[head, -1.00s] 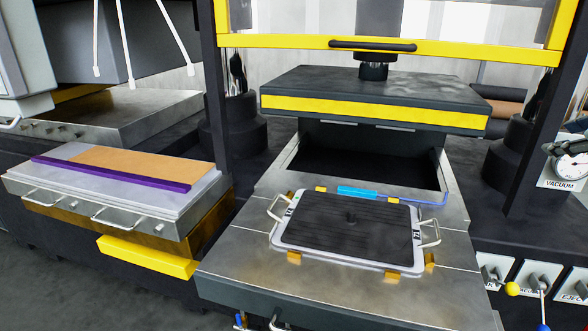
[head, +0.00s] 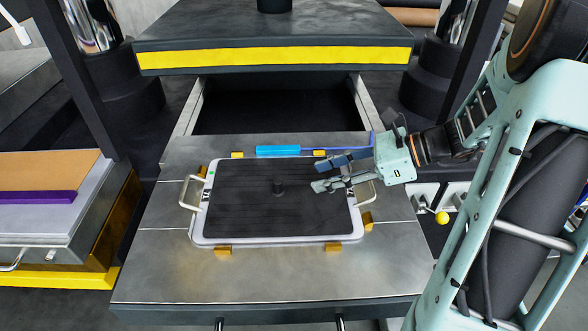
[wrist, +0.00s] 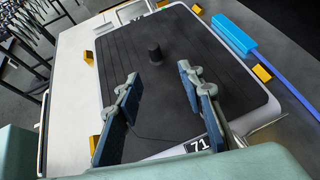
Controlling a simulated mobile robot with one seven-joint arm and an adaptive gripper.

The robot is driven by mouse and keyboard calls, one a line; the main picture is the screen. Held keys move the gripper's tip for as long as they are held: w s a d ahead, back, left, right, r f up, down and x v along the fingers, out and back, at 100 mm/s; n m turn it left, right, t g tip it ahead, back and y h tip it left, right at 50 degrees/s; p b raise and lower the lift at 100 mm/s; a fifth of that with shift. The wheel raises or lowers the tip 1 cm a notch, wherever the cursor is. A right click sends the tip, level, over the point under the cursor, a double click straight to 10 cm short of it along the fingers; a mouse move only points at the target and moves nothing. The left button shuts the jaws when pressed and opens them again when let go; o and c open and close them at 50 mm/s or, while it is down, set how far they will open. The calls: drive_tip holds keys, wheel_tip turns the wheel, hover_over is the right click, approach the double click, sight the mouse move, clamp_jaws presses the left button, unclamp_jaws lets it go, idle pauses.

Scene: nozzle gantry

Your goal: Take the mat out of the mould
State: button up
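The black ribbed mat (head: 265,205) lies flat in the light grey mould (head: 290,239), which has a wire handle at each side. A short dark knob (head: 278,187) stands up near the middle of the mat; it also shows in the wrist view (wrist: 155,53). My gripper (head: 316,173) is above the right part of the mat, its fingers pointing left toward the knob. In the wrist view the two blue-padded fingers (wrist: 158,85) are spread apart with nothing between them, and the knob is beyond their tips. A "71" label (wrist: 199,144) shows on the mould's near rim.
Yellow-brown blocks (head: 223,250) surround the mould on the steel table (head: 180,275). A blue bar with a long thin handle (head: 278,151) lies behind it. The press's upper plate with a yellow stripe (head: 270,59) hangs farther back. A yellow-knobbed lever (head: 442,217) is at right.

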sight(281, 181)
drive_tip(key=shift+s+a+r+y, duration=0.1)
drive_tip(key=shift+a+y, duration=0.2)
drive_tip(key=shift+a, duration=0.45)
drive_tip(key=x, duration=0.4)
drive_tip(key=shift+a, duration=0.4)
drive_tip(key=p+x, duration=0.1)
drive_tip(key=x, duration=0.4)
drive_tip(key=shift+a, duration=0.3)
clamp_jaws()
